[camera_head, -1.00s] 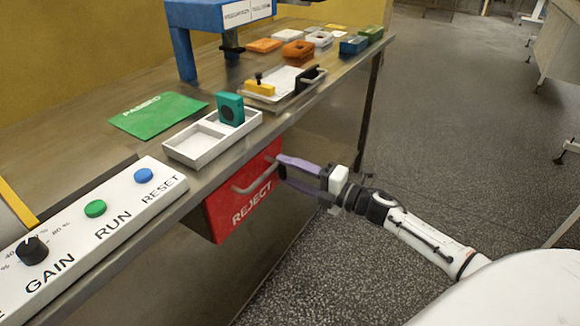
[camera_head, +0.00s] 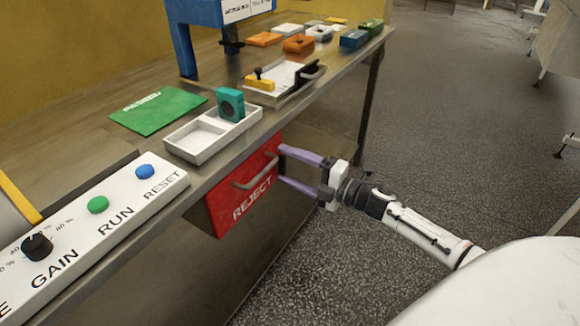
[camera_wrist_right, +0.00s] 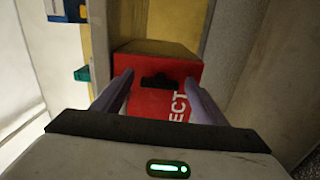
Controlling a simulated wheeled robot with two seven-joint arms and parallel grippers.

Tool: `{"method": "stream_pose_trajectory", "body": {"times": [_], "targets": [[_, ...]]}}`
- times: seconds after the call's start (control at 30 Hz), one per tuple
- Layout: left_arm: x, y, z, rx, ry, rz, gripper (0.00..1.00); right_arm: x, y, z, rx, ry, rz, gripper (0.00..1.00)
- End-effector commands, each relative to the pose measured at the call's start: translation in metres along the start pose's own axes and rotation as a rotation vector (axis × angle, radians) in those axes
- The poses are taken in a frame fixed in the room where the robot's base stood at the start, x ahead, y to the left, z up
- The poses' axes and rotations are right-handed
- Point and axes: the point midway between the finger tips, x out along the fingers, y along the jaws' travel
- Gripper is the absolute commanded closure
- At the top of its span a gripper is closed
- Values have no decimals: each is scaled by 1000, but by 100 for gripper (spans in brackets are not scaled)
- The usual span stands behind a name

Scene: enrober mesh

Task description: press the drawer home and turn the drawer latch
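The red drawer (camera_head: 222,207), marked REJECT, hangs under the edge of the metal counter. A dark strip of its side shows behind the front, and I cannot tell how far out it stands. A grey bar handle (camera_head: 257,172) crosses its front. My right gripper (camera_head: 281,165) is open, its purple fingers spread one above the other at the handle's right end. I cannot tell whether they touch it. In the right wrist view the drawer front (camera_wrist_right: 150,103) lies between the spread fingers, with a dark fitting (camera_wrist_right: 160,81) on it. I cannot make out the latch for certain. My left gripper is out of view.
Above the drawer stand a white two-part tray (camera_head: 190,153) with a teal block (camera_head: 231,104) and a green sheet (camera_head: 160,110). A button panel (camera_head: 120,220) lies at the left front. The floor right of the counter is clear.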

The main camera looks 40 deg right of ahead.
Motion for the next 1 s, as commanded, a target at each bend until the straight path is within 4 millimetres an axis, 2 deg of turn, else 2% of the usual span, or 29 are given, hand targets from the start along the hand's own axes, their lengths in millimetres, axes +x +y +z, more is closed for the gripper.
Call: {"method": "stream_pose_trajectory", "body": {"times": [0.23,0.37,0.8,1.0], "targets": [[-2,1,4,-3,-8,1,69,0,0,0,-3,0,-1,34],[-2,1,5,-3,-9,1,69,-8,-2,0,-2,0,-3,34],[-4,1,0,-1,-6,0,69,-85,-1,0,-2,-1,-4,34],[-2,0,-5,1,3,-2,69,-102,0,0,-1,0,-1,34]]}}
